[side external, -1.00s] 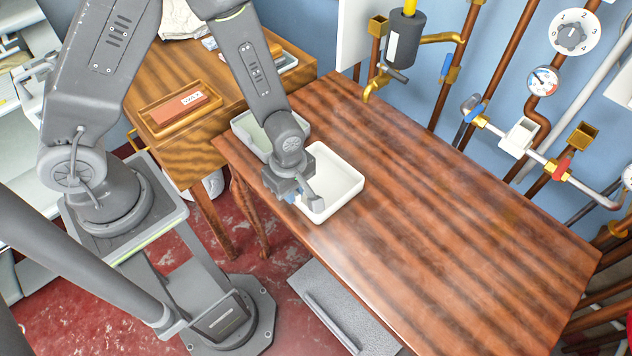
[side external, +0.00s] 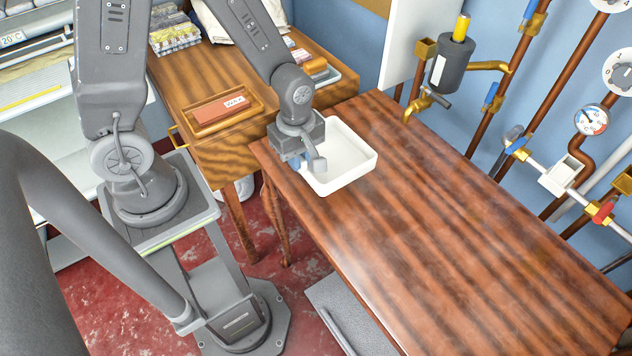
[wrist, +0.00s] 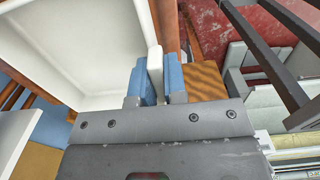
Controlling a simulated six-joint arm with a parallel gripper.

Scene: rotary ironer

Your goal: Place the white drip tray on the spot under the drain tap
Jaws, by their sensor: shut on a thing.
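The white drip tray (side external: 350,165) is a shallow square tray, upright, over the left end of the wooden table. I cannot tell if it touches the tabletop. My gripper (side external: 307,165) is at its near left side. In the wrist view my gripper (wrist: 155,78) has its blue fingers shut on one wall of the tray (wrist: 75,50), whose inside is empty. A brass tap (side external: 418,106) sticks out from the wall pipes beyond the table's back left edge, below a dark cylinder. I cannot tell surely that it is the drain tap. No marked spot shows.
The tabletop (side external: 450,220) right of the tray is clear. A second wooden table (side external: 205,75) at the left holds a brown tray with a red block (side external: 220,108). Pipes, valves and a gauge (side external: 591,120) line the blue wall behind.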

